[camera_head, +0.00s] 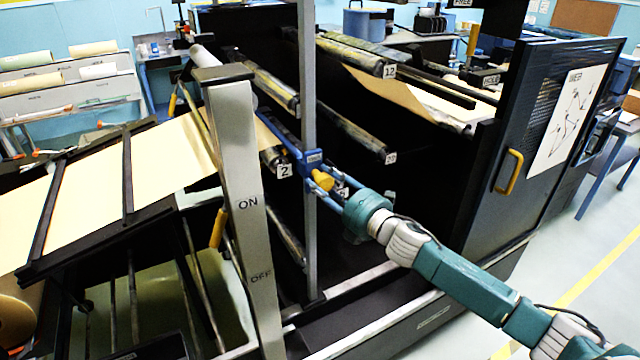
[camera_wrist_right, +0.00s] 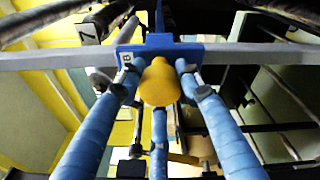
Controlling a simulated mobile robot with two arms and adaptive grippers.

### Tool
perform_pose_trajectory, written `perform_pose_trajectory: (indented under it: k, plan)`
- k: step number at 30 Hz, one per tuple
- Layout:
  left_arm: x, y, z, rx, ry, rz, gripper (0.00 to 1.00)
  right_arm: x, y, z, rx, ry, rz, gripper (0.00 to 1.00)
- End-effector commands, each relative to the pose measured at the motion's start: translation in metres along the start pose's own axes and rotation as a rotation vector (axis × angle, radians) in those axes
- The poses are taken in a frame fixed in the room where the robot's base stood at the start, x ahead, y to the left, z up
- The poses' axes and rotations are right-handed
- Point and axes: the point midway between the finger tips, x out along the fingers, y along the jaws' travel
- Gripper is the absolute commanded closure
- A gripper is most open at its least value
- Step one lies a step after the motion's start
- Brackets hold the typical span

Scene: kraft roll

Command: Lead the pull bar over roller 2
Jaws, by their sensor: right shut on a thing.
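The pull bar (camera_head: 284,131) is blue and slants up and left from a blue end block (camera_head: 311,157) at a grey upright post. The block has a yellow knob (camera_head: 321,180). My right gripper (camera_head: 325,186) is shut on this knob. In the right wrist view, its blue fingers (camera_wrist_right: 160,95) surround the yellow knob (camera_wrist_right: 160,82), with the blue block (camera_wrist_right: 193,54) behind. Roller 2 (camera_head: 269,157) has its label just left of and below the block. The kraft paper (camera_head: 160,155) runs from the left and passes behind the ON/OFF post. My left gripper is not in view.
The grey ON/OFF post (camera_head: 240,200) stands left of my gripper. The thin grey upright (camera_head: 308,80) is at the block. Roller 12 (camera_head: 350,52) and other rollers lie above and behind. A dark door with a yellow handle (camera_head: 510,172) is at right. Open floor lies at bottom right.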

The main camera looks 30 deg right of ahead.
Motion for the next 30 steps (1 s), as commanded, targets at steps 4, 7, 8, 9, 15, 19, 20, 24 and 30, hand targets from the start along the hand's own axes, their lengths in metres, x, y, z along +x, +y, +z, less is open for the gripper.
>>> perform_pose_trajectory:
  k: [4, 7, 8, 9, 15, 19, 20, 24, 30]
  plan:
    - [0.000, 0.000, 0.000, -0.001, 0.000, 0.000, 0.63, 0.000, -0.001, -0.001, 0.002, 0.001, -0.003, 1.00]
    - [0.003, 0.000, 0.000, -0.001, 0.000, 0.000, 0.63, 0.000, -0.005, -0.003, 0.003, 0.001, -0.003, 1.00]
    - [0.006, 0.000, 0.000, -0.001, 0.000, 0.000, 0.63, 0.000, -0.007, -0.004, 0.003, 0.001, -0.003, 1.00]
    - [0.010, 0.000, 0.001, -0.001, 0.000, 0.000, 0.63, 0.000, -0.012, -0.006, 0.003, 0.001, -0.003, 1.00]
    - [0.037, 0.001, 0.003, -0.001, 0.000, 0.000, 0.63, 0.000, -0.042, -0.021, 0.003, 0.001, -0.004, 1.00]
    - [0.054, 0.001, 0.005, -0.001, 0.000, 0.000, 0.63, -0.001, -0.060, -0.030, 0.002, 0.001, -0.004, 1.00]
    - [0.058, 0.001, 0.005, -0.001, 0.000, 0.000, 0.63, -0.001, -0.065, -0.032, 0.002, 0.002, -0.003, 1.00]
    - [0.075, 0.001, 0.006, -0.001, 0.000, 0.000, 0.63, -0.001, -0.083, -0.041, 0.003, 0.002, -0.003, 1.00]
    - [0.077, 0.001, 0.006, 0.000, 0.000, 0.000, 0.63, -0.001, -0.086, -0.042, 0.002, 0.001, -0.003, 1.00]
